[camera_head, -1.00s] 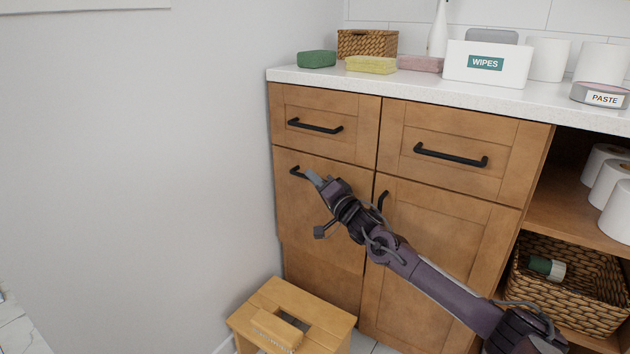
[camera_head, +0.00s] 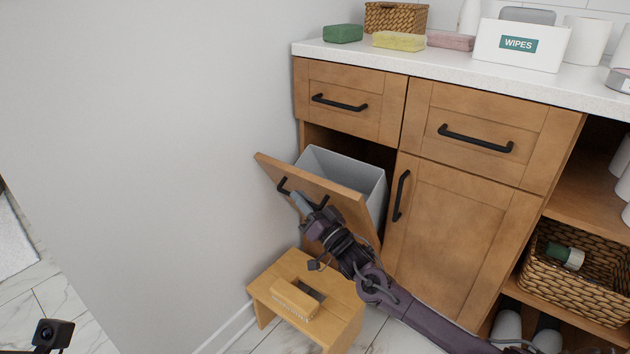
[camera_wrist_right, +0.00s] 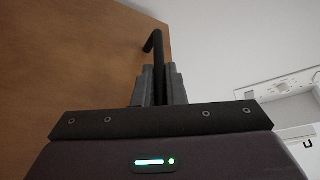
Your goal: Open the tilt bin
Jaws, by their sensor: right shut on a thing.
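The tilt bin's wooden front (camera_head: 335,190) leans outward from the cabinet, its top edge tipped toward me. A grey bin liner (camera_head: 350,172) shows behind it in the opening. My right gripper (camera_head: 302,203) is shut on the black bin handle (camera_head: 283,186) near the front's upper edge. In the right wrist view the fingers (camera_wrist_right: 160,85) close around the handle (camera_wrist_right: 153,44), whose bent end sticks out above them. The handle's other end is hidden by the gripper. My left gripper is not in view.
A wooden step stool (camera_head: 265,286) stands on the floor under the tilted front, close below my right arm. The wall (camera_head: 150,150) is just left. A closed cabinet door (camera_head: 465,225) and wicker basket (camera_head: 535,280) are to the right.

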